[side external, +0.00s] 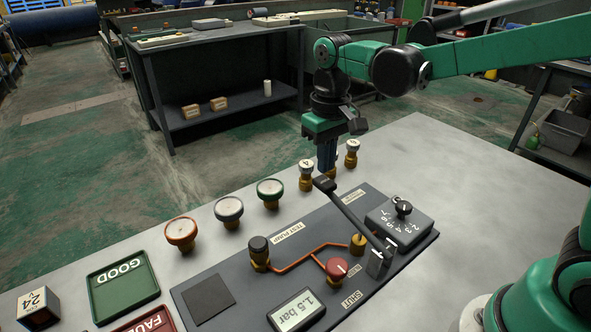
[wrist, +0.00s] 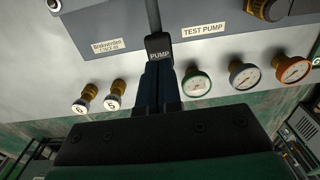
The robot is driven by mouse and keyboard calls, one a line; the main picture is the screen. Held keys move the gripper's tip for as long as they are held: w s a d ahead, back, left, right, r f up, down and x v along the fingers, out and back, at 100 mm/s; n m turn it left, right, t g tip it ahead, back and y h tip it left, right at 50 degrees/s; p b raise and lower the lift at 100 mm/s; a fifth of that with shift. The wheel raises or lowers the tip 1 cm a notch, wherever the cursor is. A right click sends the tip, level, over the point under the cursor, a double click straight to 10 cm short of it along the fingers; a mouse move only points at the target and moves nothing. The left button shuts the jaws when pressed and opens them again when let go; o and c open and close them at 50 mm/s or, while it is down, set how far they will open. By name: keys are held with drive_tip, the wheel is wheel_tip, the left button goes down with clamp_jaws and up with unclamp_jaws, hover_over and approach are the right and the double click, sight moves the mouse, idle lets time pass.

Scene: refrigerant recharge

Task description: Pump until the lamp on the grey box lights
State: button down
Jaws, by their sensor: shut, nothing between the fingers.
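The pump lever (side external: 352,218) slants up from its bracket on the dark test panel (side external: 210,297) to a black grip (side external: 324,183). The grip, marked PUMP, also shows in the wrist view (wrist: 158,47). My gripper (side external: 327,170) points down with its fingers shut and empty. Its fingertips are right at the grip, close to or touching it; I cannot tell which. A grey box (side external: 391,228) with a black knob and a numbered dial sits at the panel's right end. I cannot make out a lit lamp on it. The display (side external: 297,311) reads 1.5 bar.
A red knob (side external: 337,268), a black-capped fitting (side external: 259,250) and orange piping are on the panel. Several gauges, such as the green-rimmed one (side external: 270,190), and numbered fittings (side external: 306,172) stand behind it. A green GOOD tray (side external: 124,292) is at left. The bench's right side is clear.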

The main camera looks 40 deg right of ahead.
sight(324, 181)
drive_tip(key=shift+f, duration=0.1)
drive_tip(key=shift+f, duration=2.85)
drive_tip(key=shift+r, duration=3)
drive_tip(key=shift+r, duration=2.5)
